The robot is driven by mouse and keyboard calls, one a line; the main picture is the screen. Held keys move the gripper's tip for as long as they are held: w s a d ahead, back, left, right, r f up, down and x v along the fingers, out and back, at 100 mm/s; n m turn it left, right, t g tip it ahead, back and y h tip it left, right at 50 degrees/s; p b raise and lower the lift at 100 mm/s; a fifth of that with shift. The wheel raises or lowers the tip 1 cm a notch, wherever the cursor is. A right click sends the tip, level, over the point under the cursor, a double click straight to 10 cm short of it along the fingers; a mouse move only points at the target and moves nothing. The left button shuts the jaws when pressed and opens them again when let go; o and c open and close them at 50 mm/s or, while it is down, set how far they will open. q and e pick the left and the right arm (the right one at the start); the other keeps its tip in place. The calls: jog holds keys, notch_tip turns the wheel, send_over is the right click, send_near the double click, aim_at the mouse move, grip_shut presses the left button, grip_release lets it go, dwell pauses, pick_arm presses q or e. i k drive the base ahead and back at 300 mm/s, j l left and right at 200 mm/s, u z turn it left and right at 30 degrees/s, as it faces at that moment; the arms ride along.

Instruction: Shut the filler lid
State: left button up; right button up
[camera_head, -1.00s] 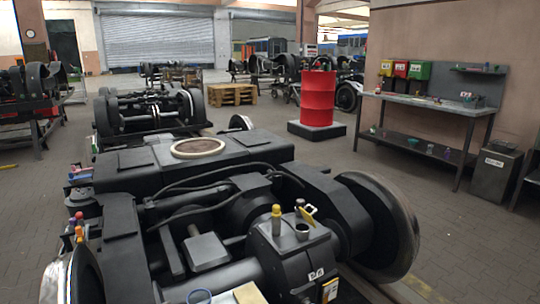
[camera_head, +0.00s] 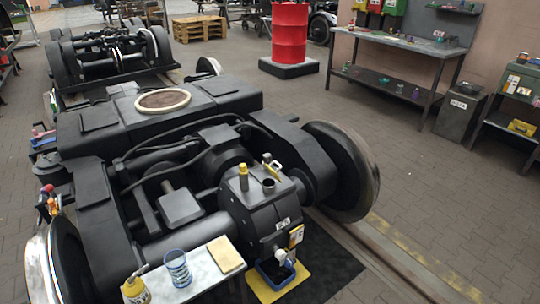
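The black gearbox housing (camera_head: 265,213) stands at the front of the bogie in the head view. A short round filler neck (camera_head: 268,185) with a dark open mouth is on its top. A yellow-topped post (camera_head: 243,176) stands left of the neck. Neither of my grippers is in view.
A pale bench (camera_head: 190,276) in front holds a blue-and-clear cup (camera_head: 177,268), a yellow bottle (camera_head: 135,289) and a tan pad (camera_head: 226,254). A blue tray (camera_head: 275,277) sits on the floor on a yellow sheet. A wheel (camera_head: 346,172) stands right of the housing.

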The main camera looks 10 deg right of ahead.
aim_at(272, 172)
jog(key=i+l+u, duration=0.1)
jog(key=l, duration=0.25)
jog(key=i+l, duration=0.25)
jog(key=i+l+u, duration=0.15)
jog(key=l, duration=0.3)
jog(key=i+l+u, duration=0.1)
jog(key=l, duration=0.25)
jog(key=i+l, duration=0.2)
jog(key=l, duration=0.2)
jog(key=u, duration=0.05)
